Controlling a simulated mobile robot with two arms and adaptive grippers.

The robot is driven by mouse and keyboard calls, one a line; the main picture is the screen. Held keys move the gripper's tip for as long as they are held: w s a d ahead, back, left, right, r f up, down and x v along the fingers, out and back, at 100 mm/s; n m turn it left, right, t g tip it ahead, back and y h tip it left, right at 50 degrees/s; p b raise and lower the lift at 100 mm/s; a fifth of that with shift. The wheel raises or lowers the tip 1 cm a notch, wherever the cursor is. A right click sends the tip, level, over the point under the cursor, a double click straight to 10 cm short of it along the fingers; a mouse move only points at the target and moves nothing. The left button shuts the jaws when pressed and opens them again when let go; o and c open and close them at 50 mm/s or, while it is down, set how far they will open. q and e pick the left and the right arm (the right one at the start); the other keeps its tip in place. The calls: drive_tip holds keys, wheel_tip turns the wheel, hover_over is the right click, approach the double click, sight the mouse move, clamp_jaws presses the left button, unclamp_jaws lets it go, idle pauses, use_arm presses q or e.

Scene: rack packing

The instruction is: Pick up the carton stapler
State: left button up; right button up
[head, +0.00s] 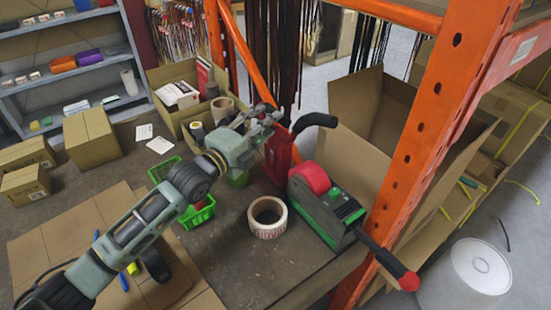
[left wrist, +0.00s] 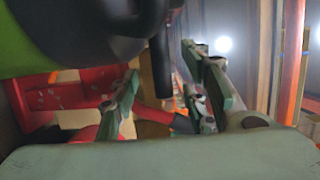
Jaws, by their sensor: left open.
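The carton stapler looks to be the red upright tool (head: 279,157) with a black curved handle (head: 317,120), standing on the bench in the head view. My left gripper (head: 272,115) is open just above and left of it, its fingers near the red body's top. In the left wrist view, the open fingers (left wrist: 165,95) show with a dark bar (left wrist: 160,65) between or behind them; I cannot tell whether they touch it. A red panel (left wrist: 75,95) shows at the left there. My right gripper is not in view.
A tape dispenser (head: 330,205) with a red roll and long black handle stands right of the stapler. A tape roll (head: 267,218) lies in front. A green basket (head: 197,214) is left. An orange rack post (head: 420,150) and open carton (head: 345,150) are right.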

use_arm(q)
drive_tip(key=p+x, duration=0.1)
drive_tip(key=x, duration=0.3)
drive_tip(key=shift+d+r, duration=0.1)
drive_tip(key=shift+d, duration=0.15)
drive_tip(key=shift+w+d, duration=0.2)
drive_tip(key=shift+w, duration=0.1)
drive_tip(key=shift+w+d, duration=0.1)
drive_tip(key=shift+w, duration=0.1)
drive_tip(key=shift+c, duration=0.3)
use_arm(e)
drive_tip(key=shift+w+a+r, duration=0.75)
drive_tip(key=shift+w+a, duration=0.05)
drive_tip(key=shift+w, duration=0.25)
use_arm(q)
drive_tip(key=c, duration=0.4)
clamp_jaws()
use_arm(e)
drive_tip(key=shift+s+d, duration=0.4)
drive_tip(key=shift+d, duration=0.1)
use_arm(q)
drive_tip(key=shift+r, duration=0.45)
drive_tip(key=shift+f, duration=0.1)
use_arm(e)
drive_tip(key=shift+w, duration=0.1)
